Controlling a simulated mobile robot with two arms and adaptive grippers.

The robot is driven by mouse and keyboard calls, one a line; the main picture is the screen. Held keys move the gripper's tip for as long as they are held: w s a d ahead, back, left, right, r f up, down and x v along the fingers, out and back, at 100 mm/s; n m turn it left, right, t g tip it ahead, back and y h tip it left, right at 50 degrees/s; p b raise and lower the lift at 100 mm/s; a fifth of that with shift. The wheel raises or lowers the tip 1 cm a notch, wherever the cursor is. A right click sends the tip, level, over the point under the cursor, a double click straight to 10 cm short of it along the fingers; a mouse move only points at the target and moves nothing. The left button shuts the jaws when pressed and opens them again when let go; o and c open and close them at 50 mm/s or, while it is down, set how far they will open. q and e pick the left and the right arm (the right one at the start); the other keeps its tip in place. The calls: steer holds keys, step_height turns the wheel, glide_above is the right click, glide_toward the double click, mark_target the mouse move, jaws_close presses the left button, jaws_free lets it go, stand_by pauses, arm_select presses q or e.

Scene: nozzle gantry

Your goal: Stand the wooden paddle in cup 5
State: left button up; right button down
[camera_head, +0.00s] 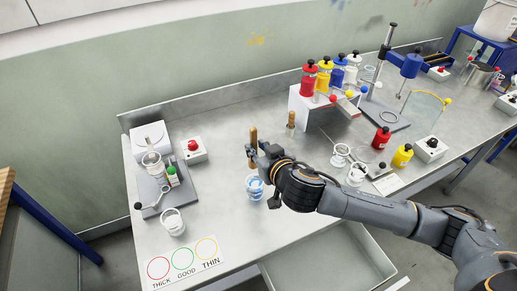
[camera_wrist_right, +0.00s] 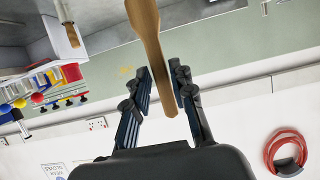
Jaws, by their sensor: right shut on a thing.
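The wooden paddle (camera_head: 253,137) stands roughly upright in my right gripper (camera_head: 258,158), its brown upper end showing above the fingers. In the right wrist view the paddle (camera_wrist_right: 148,28) runs between the two fingers of the right gripper (camera_wrist_right: 161,80), which is shut on it. A white cup with blue in it (camera_head: 255,188) stands just below the gripper. Other white cups stand at the front left (camera_head: 172,222) and right of the arm (camera_head: 356,176). I cannot read any cup number. The paddle's lower end is hard to make out in the head view. My left gripper is not in view.
A card with THICK, GOOD and THIN circles (camera_head: 183,262) lies at the front left. A grey scale-like stand (camera_head: 160,190) and a red-button box (camera_head: 193,150) are left. Another wooden-handled tool (camera_head: 291,121) stands behind. A white rack with colour bottles (camera_head: 310,111) is at the back.

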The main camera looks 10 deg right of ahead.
steer(key=shift+f+b, duration=4.1)
steer(key=shift+f, duration=1.1)
steer(key=c, duration=1.1)
jaws_free()
steer(key=shift+o, duration=0.2)
steer(key=v, duration=1.2)
